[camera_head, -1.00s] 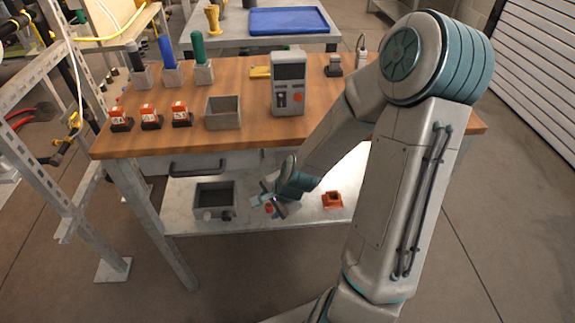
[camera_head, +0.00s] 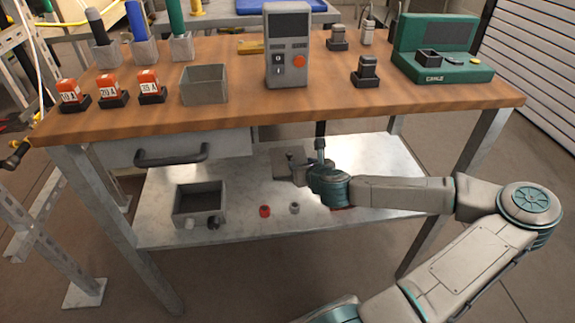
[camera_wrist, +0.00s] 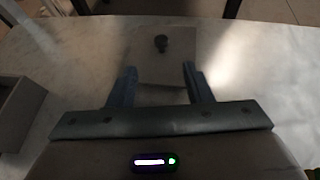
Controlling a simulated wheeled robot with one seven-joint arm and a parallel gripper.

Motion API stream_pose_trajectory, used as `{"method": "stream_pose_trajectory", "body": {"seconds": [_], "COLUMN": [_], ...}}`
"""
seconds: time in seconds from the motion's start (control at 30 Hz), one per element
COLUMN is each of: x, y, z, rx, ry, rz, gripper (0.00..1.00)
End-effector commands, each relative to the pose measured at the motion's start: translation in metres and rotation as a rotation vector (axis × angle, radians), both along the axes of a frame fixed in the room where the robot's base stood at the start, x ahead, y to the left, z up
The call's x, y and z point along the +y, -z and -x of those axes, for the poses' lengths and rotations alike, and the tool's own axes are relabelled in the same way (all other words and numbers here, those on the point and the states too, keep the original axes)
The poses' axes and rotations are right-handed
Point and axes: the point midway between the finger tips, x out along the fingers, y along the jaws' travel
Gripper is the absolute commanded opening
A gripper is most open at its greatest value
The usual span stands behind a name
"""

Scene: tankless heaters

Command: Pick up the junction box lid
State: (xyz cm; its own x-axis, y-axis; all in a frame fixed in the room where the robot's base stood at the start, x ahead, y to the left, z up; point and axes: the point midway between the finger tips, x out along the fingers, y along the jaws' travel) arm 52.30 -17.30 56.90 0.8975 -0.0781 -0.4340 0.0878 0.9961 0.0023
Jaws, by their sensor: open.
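The junction box lid appears to be the thin grey square plate (camera_wrist: 172,62) with a small dark round knob, lying flat on the lower shelf in the wrist view. In the head view the plate (camera_head: 284,161) is partly hidden by my gripper (camera_head: 298,172). In the wrist view my gripper (camera_wrist: 159,80) is open, with its two fingers apart and nothing held between them. The fingers appear on either side of the plate's near part; I cannot tell whether they touch it. The open grey box (camera_head: 182,208) stands on the shelf left of my gripper.
The wooden tabletop (camera_head: 130,120) and the drawer (camera_head: 170,147) with its dark handle overhang the lower shelf (camera_head: 235,235). A red cap (camera_head: 264,211) and a grey cap (camera_head: 294,208) lie in front of the gripper. Table legs bound the shelf.

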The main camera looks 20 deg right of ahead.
Motion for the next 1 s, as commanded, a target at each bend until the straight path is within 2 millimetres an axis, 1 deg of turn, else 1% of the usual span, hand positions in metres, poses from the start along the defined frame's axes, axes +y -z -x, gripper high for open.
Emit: {"method": "stream_pose_trajectory", "body": {"seconds": [0.1,0.3,0.4,0.63,0.9,1.0], "x": [-0.002,-0.006,-0.006,-0.007,-0.009,-0.010], "y": [0.013,0.029,0.033,0.040,0.054,0.055], "z": [-0.019,-0.054,-0.065,-0.080,-0.113,-0.119], "rx": [0.000,-0.001,0.000,0.000,0.000,0.000], "ry": [0.001,0.001,0.000,-0.003,-0.004,-0.006], "rz": [-0.003,0.001,-0.001,0.002,0.000,0.003], "gripper": [0.46,0.46,0.46,0.46,0.46,0.46]}}
